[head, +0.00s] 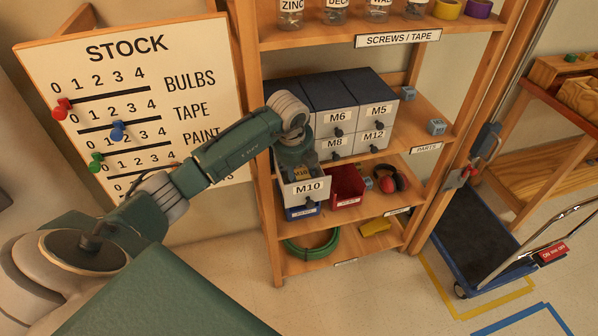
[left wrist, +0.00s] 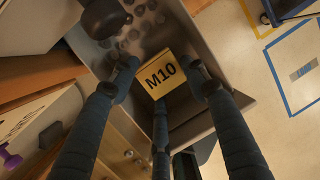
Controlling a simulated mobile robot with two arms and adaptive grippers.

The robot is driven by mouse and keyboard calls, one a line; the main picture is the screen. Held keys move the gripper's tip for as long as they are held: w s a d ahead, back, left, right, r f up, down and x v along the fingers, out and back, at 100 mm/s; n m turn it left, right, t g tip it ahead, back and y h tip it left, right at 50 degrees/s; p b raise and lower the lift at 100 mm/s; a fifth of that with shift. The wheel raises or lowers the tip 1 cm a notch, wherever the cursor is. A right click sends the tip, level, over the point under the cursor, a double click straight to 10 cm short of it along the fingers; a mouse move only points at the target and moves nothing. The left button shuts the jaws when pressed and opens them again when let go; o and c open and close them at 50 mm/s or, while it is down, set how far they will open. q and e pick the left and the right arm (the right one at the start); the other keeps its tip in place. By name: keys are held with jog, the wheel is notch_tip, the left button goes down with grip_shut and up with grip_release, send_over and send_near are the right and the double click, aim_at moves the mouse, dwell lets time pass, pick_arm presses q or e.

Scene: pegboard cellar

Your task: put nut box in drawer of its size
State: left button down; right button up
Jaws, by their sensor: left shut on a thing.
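The yellow nut box (left wrist: 158,86), marked M10, is between the fingers of my left gripper (left wrist: 163,70), which is shut on it. In the head view the box (head: 301,174) is partly hidden by the gripper, just behind the front of the pulled-out drawer labelled M10 (head: 311,188). In the left wrist view the box is over the grey open drawer (left wrist: 228,85), where several loose nuts lie. I cannot tell whether the box touches the drawer floor. The drawers M6 (head: 338,117), M5 (head: 379,111), M8 (head: 335,143) and M12 (head: 373,136) are shut.
Below the open drawer are a blue bin (head: 302,213) and a red bin (head: 345,186), with red ear defenders (head: 388,180) beside them. A stock board (head: 140,100) stands left and a trolley (head: 480,235) right.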

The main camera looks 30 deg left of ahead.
pick_arm(q)
jog(key=c, duration=1.2)
grip_release()
jog(key=shift+f, duration=0.1)
